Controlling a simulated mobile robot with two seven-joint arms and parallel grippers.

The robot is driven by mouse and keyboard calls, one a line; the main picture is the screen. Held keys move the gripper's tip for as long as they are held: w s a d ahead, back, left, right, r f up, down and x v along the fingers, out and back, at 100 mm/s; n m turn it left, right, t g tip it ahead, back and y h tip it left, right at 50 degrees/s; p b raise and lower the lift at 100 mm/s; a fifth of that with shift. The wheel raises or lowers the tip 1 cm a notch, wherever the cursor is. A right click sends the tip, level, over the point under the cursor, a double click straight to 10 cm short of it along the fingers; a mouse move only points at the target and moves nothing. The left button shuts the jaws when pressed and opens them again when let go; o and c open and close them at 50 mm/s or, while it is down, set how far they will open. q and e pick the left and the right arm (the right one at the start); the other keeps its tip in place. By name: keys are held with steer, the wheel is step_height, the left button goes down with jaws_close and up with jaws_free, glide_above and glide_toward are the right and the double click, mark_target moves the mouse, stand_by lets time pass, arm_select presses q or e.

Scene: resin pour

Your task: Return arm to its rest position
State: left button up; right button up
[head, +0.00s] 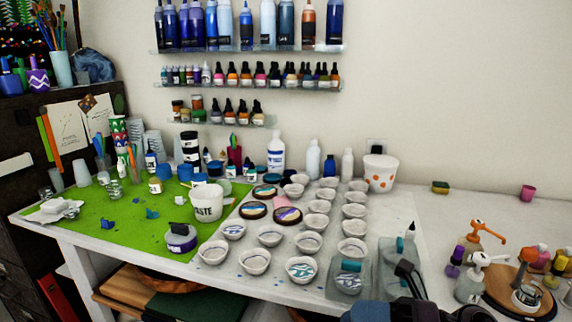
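My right gripper (411,280), dark and small in the head view, shows at the bottom right of centre, over the front edge of the white table (318,298). Part of my dark blue-grey arm shows below it at the bottom edge. The gripper is close to a clear greenish tray (349,283) and a container with a dark-tipped bottle (409,237). I see nothing clearly held in it, and its finger gap is too small and dark to judge. My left gripper is not in view.
Several small white cups (270,236) stand in rows mid-table. A white bucket (207,203) and a purple-labelled jar (181,237) are on the green mat (150,235). Pump bottles (471,277) and a round wooden board (500,285) stand right. Shelves of bottles line the wall.

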steer(key=d+f+m+t+h, duration=0.6)
steer(key=f+m+t+h, duration=0.15)
steer(key=m, duration=0.65)
steer(key=d+f+m+t+h, duration=0.65)
steer(key=f+m+t, duration=0.2)
steer(key=m, duration=0.65)
steer(key=s+d+f+m+g+h, duration=0.4)
steer(key=s+f+m, duration=0.5)
steer(key=f, duration=0.7)
steer(key=s+g+h, duration=0.1)
steer(key=s+g, duration=0.1)
steer(key=s, duration=0.1)
steer(key=shift+s+d+m+g+h+p, duration=0.15)
steer(key=shift+s+m+g+h+p, duration=0.15)
steer(key=shift+s+g+h, duration=0.1)
steer(key=shift+w, duration=0.1)
